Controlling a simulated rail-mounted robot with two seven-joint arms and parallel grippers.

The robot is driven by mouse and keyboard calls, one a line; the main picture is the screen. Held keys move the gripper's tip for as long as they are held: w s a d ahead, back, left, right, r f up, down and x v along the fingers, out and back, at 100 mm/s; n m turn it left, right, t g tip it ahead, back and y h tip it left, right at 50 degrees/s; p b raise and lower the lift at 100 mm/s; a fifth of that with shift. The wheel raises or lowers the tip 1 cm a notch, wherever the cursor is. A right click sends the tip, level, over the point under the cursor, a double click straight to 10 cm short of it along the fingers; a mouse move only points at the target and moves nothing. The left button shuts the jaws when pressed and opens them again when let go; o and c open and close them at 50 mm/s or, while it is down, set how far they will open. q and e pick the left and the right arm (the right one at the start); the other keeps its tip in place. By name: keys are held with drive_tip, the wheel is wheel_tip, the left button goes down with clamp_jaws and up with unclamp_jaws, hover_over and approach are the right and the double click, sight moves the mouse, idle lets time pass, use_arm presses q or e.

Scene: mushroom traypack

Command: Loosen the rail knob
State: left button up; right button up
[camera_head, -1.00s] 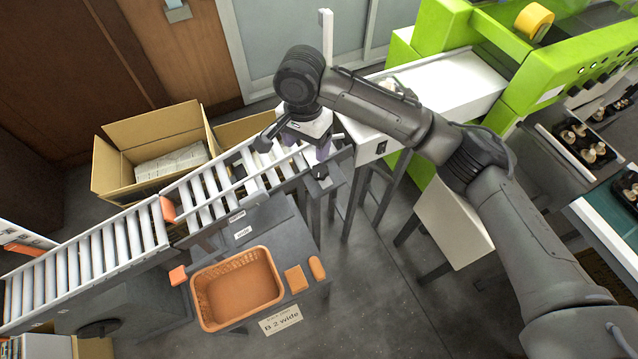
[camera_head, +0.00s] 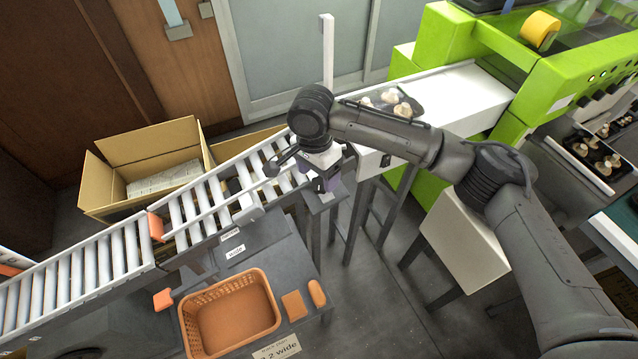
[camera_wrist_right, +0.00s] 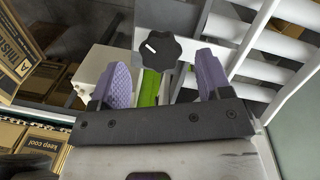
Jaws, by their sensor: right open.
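The rail knob (camera_wrist_right: 158,50) is black and lobed, with a white pointer line on its face. In the right wrist view it sits beyond my right gripper's fingertips, between the two purple finger pads and apart from both. My right gripper (camera_wrist_right: 164,80) is open and empty. In the head view the right gripper (camera_head: 322,180) is at the right end of the roller conveyor (camera_head: 182,212), pointing down, and the knob is hidden under it. A green strip (camera_wrist_right: 150,88) shows below the knob in the wrist view. My left gripper is not in view.
An orange basket (camera_head: 186,326) and orange blocks are on the dark stand left of and below the gripper. Open cardboard boxes (camera_head: 100,182) stand behind the conveyor. A mushroom tray (camera_head: 408,106) lies on the white chute beside the green machine (camera_head: 446,40).

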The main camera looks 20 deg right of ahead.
sight(320, 185)
drive_tip(key=shift+s+d+f+b, duration=0.15)
drive_tip(key=shift+f+b, duration=0.2)
drive_tip(key=shift+f, duration=1.1)
